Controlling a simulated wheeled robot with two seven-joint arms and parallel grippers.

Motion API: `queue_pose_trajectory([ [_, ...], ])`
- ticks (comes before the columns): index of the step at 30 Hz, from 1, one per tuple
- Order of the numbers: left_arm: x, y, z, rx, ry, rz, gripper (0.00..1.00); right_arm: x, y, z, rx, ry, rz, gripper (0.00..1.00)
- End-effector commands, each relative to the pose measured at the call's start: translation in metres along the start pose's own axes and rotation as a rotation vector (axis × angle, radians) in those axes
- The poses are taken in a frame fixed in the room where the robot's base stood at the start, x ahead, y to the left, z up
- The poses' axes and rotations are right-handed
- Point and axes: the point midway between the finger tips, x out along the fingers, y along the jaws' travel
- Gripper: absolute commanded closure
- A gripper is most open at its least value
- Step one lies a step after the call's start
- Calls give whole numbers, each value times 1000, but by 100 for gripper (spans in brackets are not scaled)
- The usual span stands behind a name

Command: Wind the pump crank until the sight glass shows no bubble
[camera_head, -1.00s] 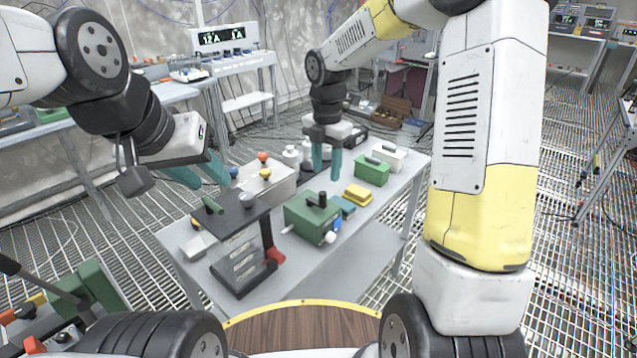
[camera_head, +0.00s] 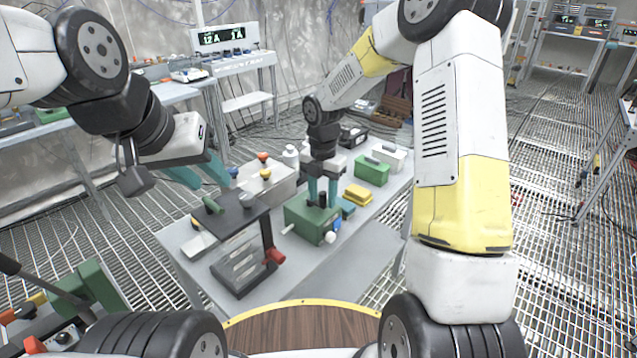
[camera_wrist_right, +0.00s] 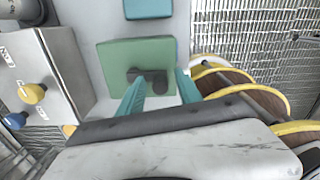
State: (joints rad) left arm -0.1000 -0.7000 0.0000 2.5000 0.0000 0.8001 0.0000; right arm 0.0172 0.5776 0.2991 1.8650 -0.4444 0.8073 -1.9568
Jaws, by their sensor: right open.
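The pump appears to be the green box (camera_head: 300,222) on the grey bench, with a black crank (camera_wrist_right: 140,75) on top. A white knob (camera_head: 331,238) and a small blue part, perhaps the sight glass, sit on its right side; I cannot make out any bubble. My right gripper (camera_head: 322,198) is open, pointing down just over the box. In the right wrist view, its teal fingers (camera_wrist_right: 160,80) stand on either side of the crank's knob end; contact is not clear. My left gripper (camera_head: 198,173) is open and empty, above the bench's left part.
A black-topped device with a red handle (camera_head: 274,256) stands left of the pump, and a light box with yellow and orange knobs (camera_head: 268,183) behind it. A yellow block (camera_head: 358,194) and a green case (camera_head: 371,171) lie to the right. The bench front is clear.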

Motion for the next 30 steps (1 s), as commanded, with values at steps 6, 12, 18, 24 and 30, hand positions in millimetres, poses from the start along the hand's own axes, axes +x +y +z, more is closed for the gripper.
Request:
queue_pose_trajectory([
  [6, 0, 0, 0, 0, 0, 0, 64, 0, 0, 0, 1, 0, 0, 80],
  [12, 0, 0, 0, 0, 0, 0, 64, 0, 0, 0, 1, 0, 0, 100],
  [18, 0, 0, 0, 0, 0, 0, 64, 0, 0, -1, 13, 0, 0, 100],
  [24, 0, 0, 0, 0, 0, 0, 64, 0, 1, -4, 79, 0, 0, 100],
  [30, 0, 0, 0, 0, 0, 0, 64, -1, 3, -10, 217, 0, 0, 100],
])
